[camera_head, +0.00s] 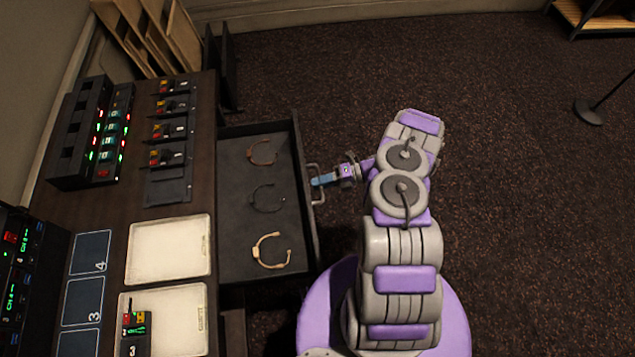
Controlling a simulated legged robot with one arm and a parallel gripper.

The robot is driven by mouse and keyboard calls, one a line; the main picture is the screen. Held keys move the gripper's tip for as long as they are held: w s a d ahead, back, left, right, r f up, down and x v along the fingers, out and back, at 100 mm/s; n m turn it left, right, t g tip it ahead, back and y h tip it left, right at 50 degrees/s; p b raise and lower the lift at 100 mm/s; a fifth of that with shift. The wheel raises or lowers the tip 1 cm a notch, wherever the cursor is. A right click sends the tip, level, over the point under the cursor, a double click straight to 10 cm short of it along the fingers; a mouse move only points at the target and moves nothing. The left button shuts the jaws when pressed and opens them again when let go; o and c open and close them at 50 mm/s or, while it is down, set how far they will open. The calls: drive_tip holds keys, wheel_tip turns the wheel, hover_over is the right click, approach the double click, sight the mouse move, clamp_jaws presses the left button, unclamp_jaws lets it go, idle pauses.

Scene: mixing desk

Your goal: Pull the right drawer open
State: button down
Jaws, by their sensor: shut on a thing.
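The right drawer (234,223) stands pulled out from the desk's right side in the head view. Its dark interior is exposed and holds three headband-like items: a reddish-brown one (264,159), a black one (254,203) and a tan one (283,264). A metal bar handle (313,170) sits at the middle of the drawer's front. My gripper (320,181) is shut on this handle, with its blue fingertips at the bar. My purple and grey arm reaches in from the right. The exact contact at the handle is small in view.
The desk carries two cream trays (134,262), a small device (136,330), a rack with lit modules (110,130) and numbered pads (92,250). Carpet (520,190) right of my arm is mostly clear. A stand base (588,112) and a shelf are at the far right.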

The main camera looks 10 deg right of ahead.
drive_tip(key=shift+s+f, duration=0.2)
drive_tip(key=shift+f, duration=0.15)
drive_tip(key=c, duration=1.4)
unclamp_jaws()
drive_tip(key=shift+o, duration=0.4)
drive_tip(key=shift+w+r, duration=0.1)
drive_tip(key=shift+w+r, duration=0.1)
drive_tip(key=p+v, duration=0.2)
drive_tip(key=v, duration=1.5)
drive_tip(key=shift+d, duration=0.25)
drive_tip(key=shift+w, duration=0.15)
